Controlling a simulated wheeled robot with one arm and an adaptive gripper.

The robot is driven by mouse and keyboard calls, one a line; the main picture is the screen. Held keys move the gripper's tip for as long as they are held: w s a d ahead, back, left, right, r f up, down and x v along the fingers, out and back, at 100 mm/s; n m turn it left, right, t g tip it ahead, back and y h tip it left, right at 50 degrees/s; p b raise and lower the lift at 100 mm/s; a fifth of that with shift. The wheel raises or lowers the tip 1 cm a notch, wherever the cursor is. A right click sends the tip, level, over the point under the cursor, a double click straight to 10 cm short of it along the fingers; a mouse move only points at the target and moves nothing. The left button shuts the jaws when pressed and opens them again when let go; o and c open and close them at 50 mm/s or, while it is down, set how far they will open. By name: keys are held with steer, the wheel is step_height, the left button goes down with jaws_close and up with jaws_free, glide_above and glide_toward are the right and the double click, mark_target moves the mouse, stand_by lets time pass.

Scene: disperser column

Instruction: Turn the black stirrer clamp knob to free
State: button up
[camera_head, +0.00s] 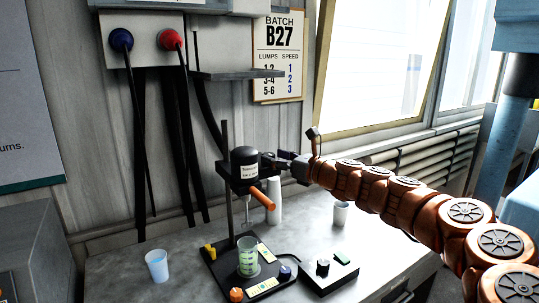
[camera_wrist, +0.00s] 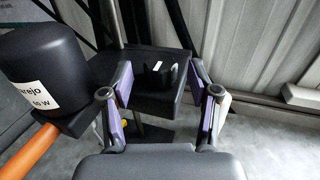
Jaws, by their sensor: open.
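The black clamp knob (camera_wrist: 158,74) shows in the wrist view on top of a dark clamp block, with a short white mark on it. The stirrer motor (camera_head: 245,166), black with a white label, sits beside it on the column; it also shows at the left of the wrist view (camera_wrist: 43,72). My gripper (camera_head: 281,164) reaches in from the right at the clamp's height. In the wrist view its two purple-padded fingers (camera_wrist: 162,98) are spread on either side of the knob, apart from it. In the head view the knob is too small to make out.
An orange handle (camera_head: 262,200) sticks out below the motor. A vertical rod (camera_head: 226,150) stands behind it. A green-marked beaker (camera_head: 247,256) stands on the black base below. White cups (camera_head: 157,265) and a control box (camera_head: 322,275) stand on the bench. Corrugated wall lies behind.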

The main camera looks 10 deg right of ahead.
steer(key=shift+x, duration=1.35)
steer(key=shift+c, duration=0.2)
jaws_close()
steer(key=shift+p, duration=0.3)
